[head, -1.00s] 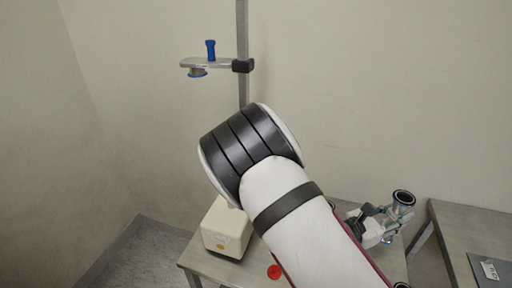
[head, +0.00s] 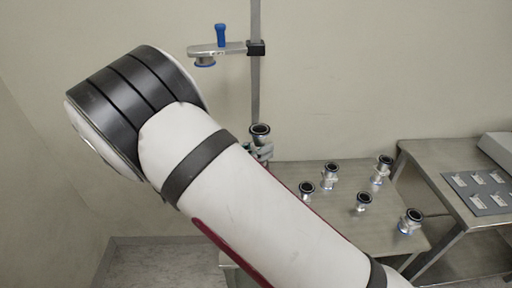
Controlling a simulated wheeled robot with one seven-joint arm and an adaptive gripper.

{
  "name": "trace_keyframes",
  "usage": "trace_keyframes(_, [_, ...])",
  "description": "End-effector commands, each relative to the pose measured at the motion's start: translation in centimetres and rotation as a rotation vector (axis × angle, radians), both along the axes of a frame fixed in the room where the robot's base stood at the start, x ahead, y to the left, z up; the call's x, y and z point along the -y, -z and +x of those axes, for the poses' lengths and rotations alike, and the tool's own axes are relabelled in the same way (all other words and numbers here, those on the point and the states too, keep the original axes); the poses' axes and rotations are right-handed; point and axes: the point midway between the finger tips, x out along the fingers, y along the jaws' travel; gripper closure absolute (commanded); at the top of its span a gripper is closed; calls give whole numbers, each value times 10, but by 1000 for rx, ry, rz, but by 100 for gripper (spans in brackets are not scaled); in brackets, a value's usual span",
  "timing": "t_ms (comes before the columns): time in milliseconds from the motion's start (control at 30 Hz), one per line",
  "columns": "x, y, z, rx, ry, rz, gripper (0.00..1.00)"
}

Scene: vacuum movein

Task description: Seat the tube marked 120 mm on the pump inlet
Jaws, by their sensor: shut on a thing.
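My gripper (head: 263,152) is mostly hidden behind my own arm. It is shut on a metal tube (head: 260,133) with a dark ring at its upper end, held upright near the post. The tube's lower part is hidden, and no length marking can be read. The pump and its inlet are not visible; my arm covers that part of the table. Several other metal tubes with dark-ringed ends, including one at the front right (head: 410,221), stand on the table (head: 290,176).
A vertical post (head: 256,90) carries a side bracket (head: 218,50) with a blue knob (head: 221,35) and a blue-rimmed fitting (head: 205,62) below. A second table at right holds a grey panel (head: 470,182) with several white labels. The wall behind is bare.

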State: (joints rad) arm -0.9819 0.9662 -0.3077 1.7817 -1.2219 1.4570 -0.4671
Motion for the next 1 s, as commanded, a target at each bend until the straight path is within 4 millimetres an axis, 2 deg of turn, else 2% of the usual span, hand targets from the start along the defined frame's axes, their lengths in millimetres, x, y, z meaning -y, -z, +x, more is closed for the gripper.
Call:
trace_keyframes(267, [-4, 5, -1, 0, 9, -1, 100])
trace_keyframes(800, [-4, 50, 0, -1, 8, -3, 100])
trace_keyframes(1000, [-4, 59, -1, 0, 8, -1, 100])
